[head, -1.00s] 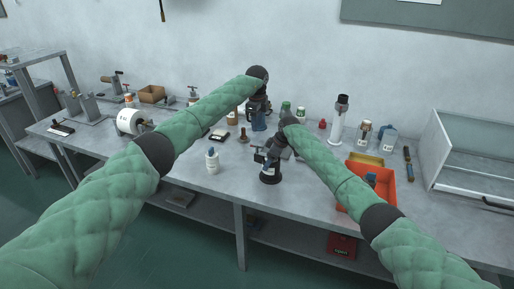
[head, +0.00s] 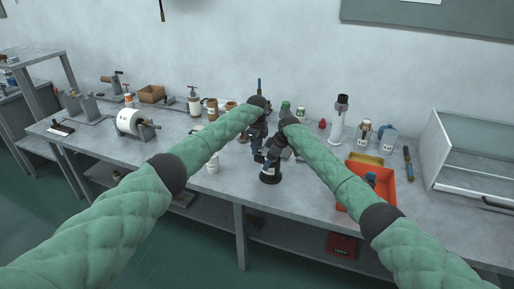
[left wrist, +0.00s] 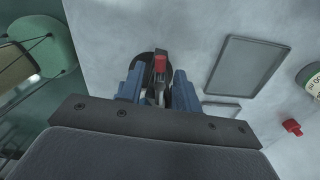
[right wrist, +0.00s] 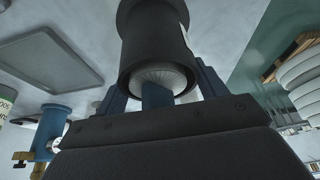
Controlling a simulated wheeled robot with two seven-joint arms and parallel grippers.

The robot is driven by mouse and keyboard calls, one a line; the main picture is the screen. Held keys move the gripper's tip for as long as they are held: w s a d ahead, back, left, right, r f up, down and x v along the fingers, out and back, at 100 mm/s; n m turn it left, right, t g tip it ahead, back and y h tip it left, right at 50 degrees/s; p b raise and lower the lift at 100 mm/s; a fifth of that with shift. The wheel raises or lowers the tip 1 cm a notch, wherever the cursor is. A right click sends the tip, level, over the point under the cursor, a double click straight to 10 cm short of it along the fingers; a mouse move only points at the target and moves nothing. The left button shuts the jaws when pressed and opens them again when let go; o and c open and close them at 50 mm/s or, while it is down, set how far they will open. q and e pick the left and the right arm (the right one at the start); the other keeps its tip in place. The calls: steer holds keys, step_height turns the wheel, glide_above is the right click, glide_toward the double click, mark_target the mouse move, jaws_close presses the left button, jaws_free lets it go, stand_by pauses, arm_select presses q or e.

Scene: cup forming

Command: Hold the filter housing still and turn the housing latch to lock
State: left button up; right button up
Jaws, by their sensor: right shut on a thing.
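The dark cylindrical filter housing (head: 270,174) stands upright on the bench in the head view. It fills the top middle of the right wrist view (right wrist: 155,40). My right gripper (right wrist: 160,88) is shut on the housing, with one blue finger on each side. My left gripper (head: 259,152) is at the housing's back left in the head view, pointing down. In the left wrist view its blue fingers (left wrist: 158,88) are apart, on either side of the red-tipped latch (left wrist: 160,63). A gap shows beside the latch. The dark housing lies partly hidden behind the fingers.
An orange bin (head: 384,190) is to the right, close to my right arm. A grey tray (left wrist: 247,66) lies flat nearby. Several bottles and tools line the back of the bench.

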arm_select(q)
steer(key=shift+f, duration=0.15)
jaws_close()
steer(key=shift+m, duration=1.6)
jaws_free()
step_height(320, 180, up, 12)
